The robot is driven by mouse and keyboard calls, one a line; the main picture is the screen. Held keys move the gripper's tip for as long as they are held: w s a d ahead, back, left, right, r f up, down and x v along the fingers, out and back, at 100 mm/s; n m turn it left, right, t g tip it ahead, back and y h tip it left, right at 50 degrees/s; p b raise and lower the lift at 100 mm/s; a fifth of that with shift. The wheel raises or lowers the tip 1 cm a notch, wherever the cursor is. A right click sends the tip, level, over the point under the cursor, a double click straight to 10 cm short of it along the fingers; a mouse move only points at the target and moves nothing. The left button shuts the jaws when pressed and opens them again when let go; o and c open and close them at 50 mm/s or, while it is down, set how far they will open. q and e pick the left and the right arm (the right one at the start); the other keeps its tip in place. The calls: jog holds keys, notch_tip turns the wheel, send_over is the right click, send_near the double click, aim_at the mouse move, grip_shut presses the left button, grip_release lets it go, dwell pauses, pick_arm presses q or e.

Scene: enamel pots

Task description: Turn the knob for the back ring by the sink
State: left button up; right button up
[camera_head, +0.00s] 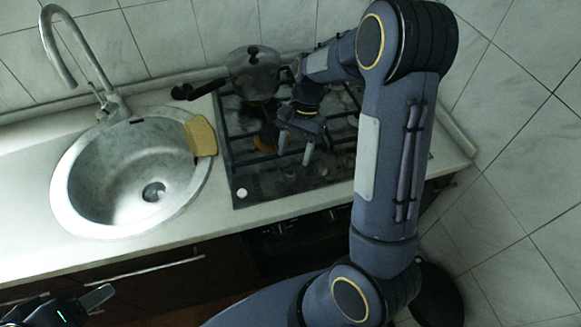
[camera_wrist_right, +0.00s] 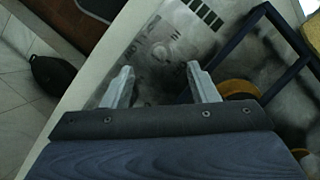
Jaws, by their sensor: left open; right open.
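My right gripper (camera_head: 294,150) is open above the hob's front part, right of the pale knob. My left gripper (camera_head: 97,297) is open at the lower left, away from the hob.
A round steel sink (camera_head: 75,190) with a tall tap (camera_head: 62,50) is left of the hob. A yellow sponge (camera_head: 201,136) lies on its right rim. Black pan supports (camera_wrist_right: 268,90) stand above the glass. The counter's front strip (camera_head: 185,235) is clear.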

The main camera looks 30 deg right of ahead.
aim_at(290, 171)
jog(key=x, duration=0.5)
jog(key=shift+s+a+f, duration=0.1)
jog(key=shift+a+f, duration=0.05)
jog(key=shift+f, duration=0.15)
